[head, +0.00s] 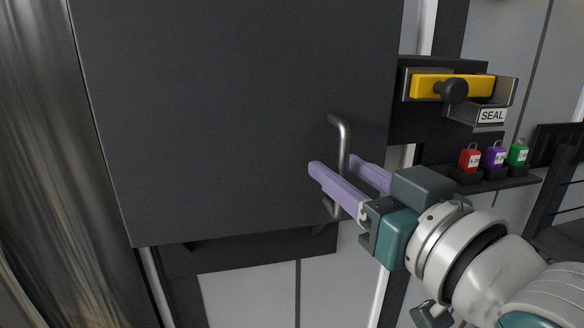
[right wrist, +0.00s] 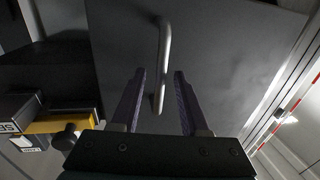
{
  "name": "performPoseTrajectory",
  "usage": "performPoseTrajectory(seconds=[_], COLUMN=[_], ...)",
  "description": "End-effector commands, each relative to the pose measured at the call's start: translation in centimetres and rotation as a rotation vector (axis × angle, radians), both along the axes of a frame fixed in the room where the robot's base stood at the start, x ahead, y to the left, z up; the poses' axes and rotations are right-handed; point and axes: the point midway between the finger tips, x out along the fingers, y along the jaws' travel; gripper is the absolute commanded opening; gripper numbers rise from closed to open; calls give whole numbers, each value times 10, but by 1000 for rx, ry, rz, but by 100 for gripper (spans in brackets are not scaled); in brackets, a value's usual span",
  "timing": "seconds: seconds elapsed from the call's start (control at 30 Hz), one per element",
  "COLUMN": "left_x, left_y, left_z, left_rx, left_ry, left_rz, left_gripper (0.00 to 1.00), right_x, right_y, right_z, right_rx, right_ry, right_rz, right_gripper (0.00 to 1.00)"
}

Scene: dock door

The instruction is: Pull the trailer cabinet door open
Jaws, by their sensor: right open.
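The trailer cabinet door (head: 230,120) is a large dark grey panel filling the left and middle of the head view. Its silver bar handle (head: 343,140) stands upright near the door's right edge. My right gripper (head: 335,170) is open, with its purple fingers at the handle's lower half. In the right wrist view the handle (right wrist: 163,60) runs down into the gap between the two fingertips (right wrist: 160,75). The fingers appear apart from the bar. Whether the door is fully shut is unclear. My left gripper is not in view.
A yellow bar (head: 425,86) with a black knob sits in a bracket right of the door, above a SEAL label (head: 491,115). Red (head: 469,159), purple (head: 493,157) and green (head: 517,154) padlock-like tags stand on a small shelf. A shiny curtain-like surface (head: 50,180) is at left.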

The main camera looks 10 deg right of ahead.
Motion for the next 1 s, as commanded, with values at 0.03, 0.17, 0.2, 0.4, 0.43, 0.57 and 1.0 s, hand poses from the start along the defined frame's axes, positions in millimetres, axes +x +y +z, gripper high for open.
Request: performPoseTrajectory(seconds=[0.03,0.17,0.2,0.4,0.43,0.57,1.0], left_x=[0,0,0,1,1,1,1], left_y=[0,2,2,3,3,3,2], left_z=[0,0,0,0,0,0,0], left_rx=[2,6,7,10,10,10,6], left_ry=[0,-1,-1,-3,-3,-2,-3], left_rz=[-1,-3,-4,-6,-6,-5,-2], left_gripper=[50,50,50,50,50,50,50], right_x=[2,4,4,3,3,3,3], right_y=[1,1,1,1,1,1,1], right_z=[0,0,0,0,0,0,0], right_rx=[0,0,0,0,0,0,0], right_ry=[0,0,0,0,0,0,1], right_rz=[0,0,0,0,0,0,0], right_gripper=[45,45,45,35,31,17,0])
